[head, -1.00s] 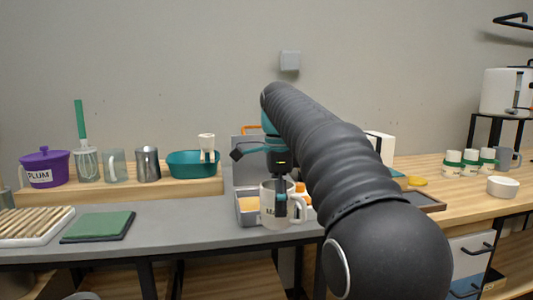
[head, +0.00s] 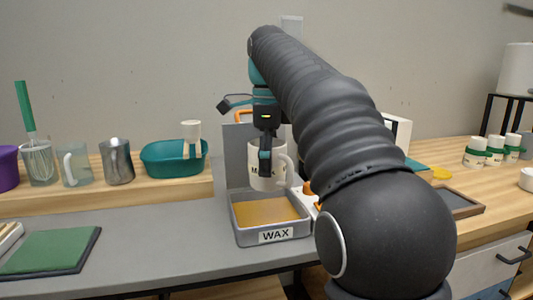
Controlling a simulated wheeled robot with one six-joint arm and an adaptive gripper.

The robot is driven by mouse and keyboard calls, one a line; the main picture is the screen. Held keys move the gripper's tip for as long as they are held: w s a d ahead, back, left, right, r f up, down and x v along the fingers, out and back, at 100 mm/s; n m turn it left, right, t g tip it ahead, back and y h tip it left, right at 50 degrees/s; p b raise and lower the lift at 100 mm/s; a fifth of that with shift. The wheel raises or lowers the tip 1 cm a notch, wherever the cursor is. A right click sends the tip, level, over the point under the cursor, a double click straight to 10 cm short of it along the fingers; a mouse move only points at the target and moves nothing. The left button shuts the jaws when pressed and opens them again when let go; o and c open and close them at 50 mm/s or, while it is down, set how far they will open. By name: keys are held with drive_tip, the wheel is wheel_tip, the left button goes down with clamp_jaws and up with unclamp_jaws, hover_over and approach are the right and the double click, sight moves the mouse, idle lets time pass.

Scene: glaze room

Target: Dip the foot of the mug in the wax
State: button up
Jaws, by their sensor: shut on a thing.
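A cream mug (head: 257,179) with a handle on its right side is upright in the head view. My gripper (head: 265,165) is shut on it, with one dark finger down its near side. The finger covers part of the dark lettering on the mug. A grey tray labelled WAX (head: 240,236) stands on the grey counter and holds amber wax (head: 268,211). The mug is above the back part of the wax, with its foot apparently clear of the surface.
My arm hides the counter right of the tray, where something orange and white partly shows. A teal basin (head: 160,160), a steel pitcher (head: 117,163) and a glass jug (head: 76,166) stand on the wooden shelf at left.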

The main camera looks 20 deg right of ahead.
sight(268, 183)
drive_tip(key=shift+f+b, duration=1.75)
drive_tip(key=shift+f, duration=1.5)
drive_tip(key=shift+f+b, duration=0.55)
drive_tip(key=shift+f, duration=0.35)
drive_tip(key=shift+r, duration=0.1)
drive_tip(key=shift+r+p, duration=1.45)
drive_tip(key=shift+p, duration=0.45)
drive_tip(key=shift+r+p, duration=0.5)
drive_tip(key=shift+r, duration=2.95)
